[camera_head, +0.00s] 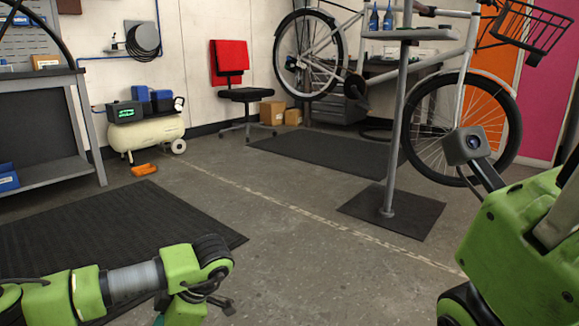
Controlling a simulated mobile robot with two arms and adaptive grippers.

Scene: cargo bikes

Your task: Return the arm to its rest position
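My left arm (130,280) comes in at the lower left and bends down at a green and black joint (200,265). A small dark part shows beside that joint, and I cannot tell what it is. No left gripper fingers are in sight. My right arm (520,245) fills the lower right corner, with a grey camera-like box (468,146) on a dark stalk. No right gripper fingers show. I see nothing held by either arm.
A bicycle (462,92) hangs on a grey repair stand (393,150) with a dark base plate. The middle floor is clear.

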